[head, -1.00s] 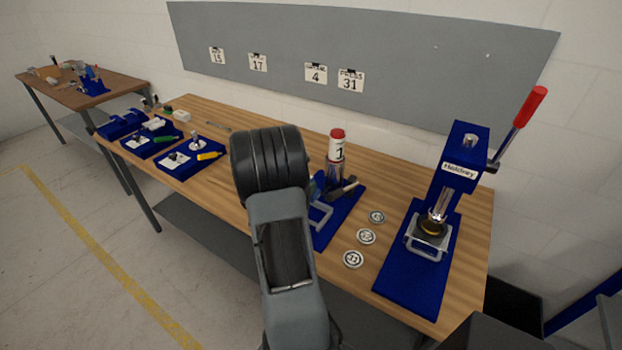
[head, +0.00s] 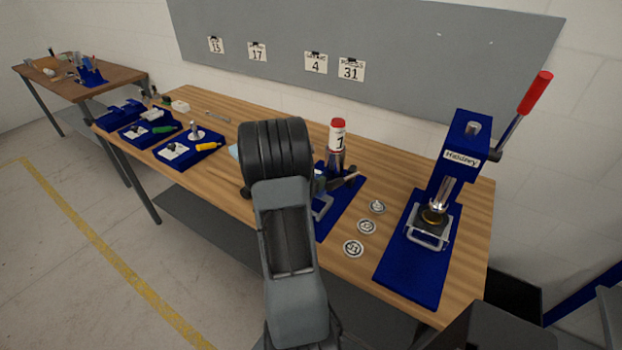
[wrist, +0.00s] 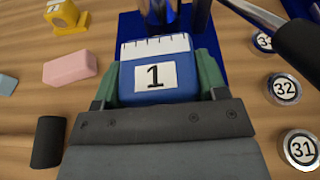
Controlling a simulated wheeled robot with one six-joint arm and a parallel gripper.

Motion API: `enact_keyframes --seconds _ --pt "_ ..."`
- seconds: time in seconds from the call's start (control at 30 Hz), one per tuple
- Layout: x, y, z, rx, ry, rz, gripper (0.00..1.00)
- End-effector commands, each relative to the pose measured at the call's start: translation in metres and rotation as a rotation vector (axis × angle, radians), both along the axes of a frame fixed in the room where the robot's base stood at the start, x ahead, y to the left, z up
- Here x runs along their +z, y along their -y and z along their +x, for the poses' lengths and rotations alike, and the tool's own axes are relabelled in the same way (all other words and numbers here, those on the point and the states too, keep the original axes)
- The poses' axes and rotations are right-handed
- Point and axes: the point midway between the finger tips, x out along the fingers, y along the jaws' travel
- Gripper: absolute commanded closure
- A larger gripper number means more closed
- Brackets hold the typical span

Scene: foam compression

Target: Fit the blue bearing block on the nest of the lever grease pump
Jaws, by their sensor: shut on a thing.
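My gripper (wrist: 158,80) is shut on the blue bearing block (wrist: 155,94), with a green finger at each side. The block has a white label "1" and a white top edge with dark marks. In the wrist view it is above the wood, just short of a blue base with metal posts. In the head view the lever grease pump (head: 337,150) appears to be the red-capped, "1"-labelled cylinder on a blue base (head: 345,212), partly behind my arm. Its dark lever handle (wrist: 300,50) seems to show in the wrist view. The nest cannot be made out clearly. My arm hides gripper and block in the head view.
Numbered discs (head: 354,248) lie right of the pump base. A blue lever press (head: 462,155) stands farther right. In the wrist view a pink block (wrist: 70,67), a black cylinder (wrist: 48,141) and a yellow piece (wrist: 64,16) lie left.

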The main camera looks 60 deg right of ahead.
Motion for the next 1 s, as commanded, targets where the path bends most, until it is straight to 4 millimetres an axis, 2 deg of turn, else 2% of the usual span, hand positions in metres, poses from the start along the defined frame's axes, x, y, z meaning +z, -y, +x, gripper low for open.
enact_keyframes --seconds 0.7,1.0 --pt "-0.044 0.000 0.000 0.000 0.001 -0.004 1.00" --pt "-0.054 0.001 0.000 0.000 0.001 -0.004 1.00"
